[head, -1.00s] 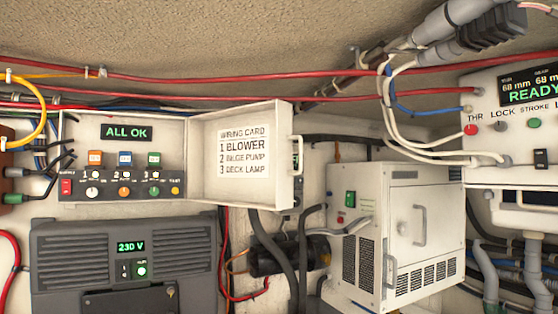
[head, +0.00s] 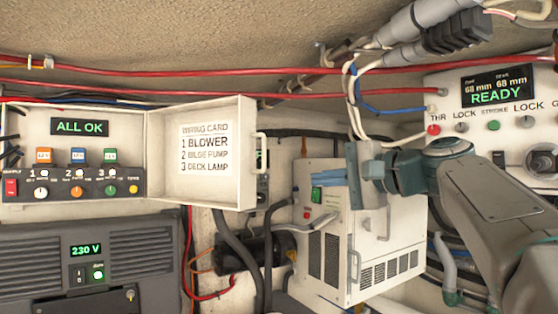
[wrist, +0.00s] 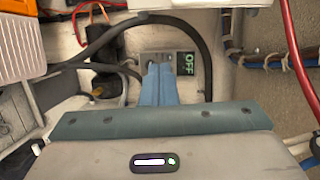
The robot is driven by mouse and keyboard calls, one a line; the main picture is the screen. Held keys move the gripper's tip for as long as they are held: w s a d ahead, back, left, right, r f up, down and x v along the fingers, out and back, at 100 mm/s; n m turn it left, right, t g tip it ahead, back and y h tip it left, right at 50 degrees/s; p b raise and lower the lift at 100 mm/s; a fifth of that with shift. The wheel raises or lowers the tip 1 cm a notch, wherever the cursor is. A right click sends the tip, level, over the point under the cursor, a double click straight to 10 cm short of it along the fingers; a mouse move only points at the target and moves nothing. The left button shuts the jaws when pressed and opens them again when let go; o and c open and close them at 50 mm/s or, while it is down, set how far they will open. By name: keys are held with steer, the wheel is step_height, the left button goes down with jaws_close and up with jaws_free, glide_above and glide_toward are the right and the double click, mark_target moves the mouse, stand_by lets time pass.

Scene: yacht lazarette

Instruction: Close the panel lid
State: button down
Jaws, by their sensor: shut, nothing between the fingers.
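The panel lid (head: 164,174) is a cream, shallow-edged door standing wide open in the head view, hinged at the right side of the panel box (head: 125,123). Its inside bears a wiring card (head: 205,150), and a pale handle (head: 262,158) is on its right, free edge. The panel shows a green "ALL OK" display and several switches. My gripper (head: 318,180) is shut and empty, pointing left in front of the white cabinet, to the right of the lid and apart from it. Its blue fingers (wrist: 160,84) are together in the wrist view.
The white cabinet (head: 395,215) stands behind my gripper. A grey unit (head: 140,262) reading 230 V is below the panel. Dark hoses (head: 236,245) hang below the lid. A "READY" control box (head: 470,120) is at right. The wrist view shows a small "OFF" display (wrist: 190,63) beyond the fingers.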

steer(key=w+a+r+y+p, duration=0.1)
steer(key=a+r+p, duration=0.3)
steer(key=a, duration=0.4)
steer(key=shift+w+a+p, duration=0.3)
steer(key=shift+w+a, duration=0.1)
steer(key=shift+w, duration=0.25)
steer(key=shift+s, duration=0.15)
